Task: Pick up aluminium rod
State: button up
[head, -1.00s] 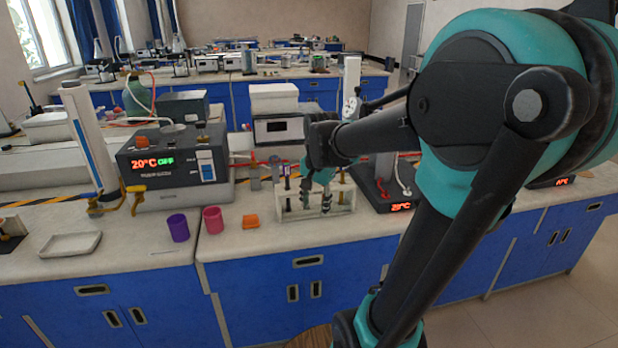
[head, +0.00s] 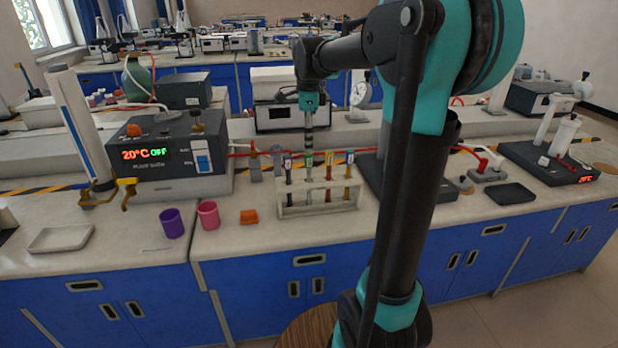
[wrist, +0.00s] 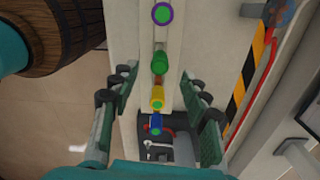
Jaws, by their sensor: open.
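A white rack (head: 318,210) on the bench holds several thin upright rods with coloured tops. My gripper (head: 308,132) points straight down above that rod. In the wrist view, my open gripper (wrist: 160,85) has one finger on each side of the row, with nothing held. Whether the fingertips reach down to the rod's top is unclear.
A dark rod (head: 289,185) stands to the left of it, a reddish-brown rod (head: 328,185) and a yellowish rod (head: 348,180) to the right. A pink cup (head: 208,214), a purple cup (head: 172,222) and an orange block (head: 249,216) stand left of the rack.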

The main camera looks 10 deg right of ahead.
aim_at(309, 166)
notch_tip(309, 166, down, 11)
jog(key=shift+r, duration=0.2)
dwell(0.4)
jog(key=shift+c, duration=0.5)
grip_shut()
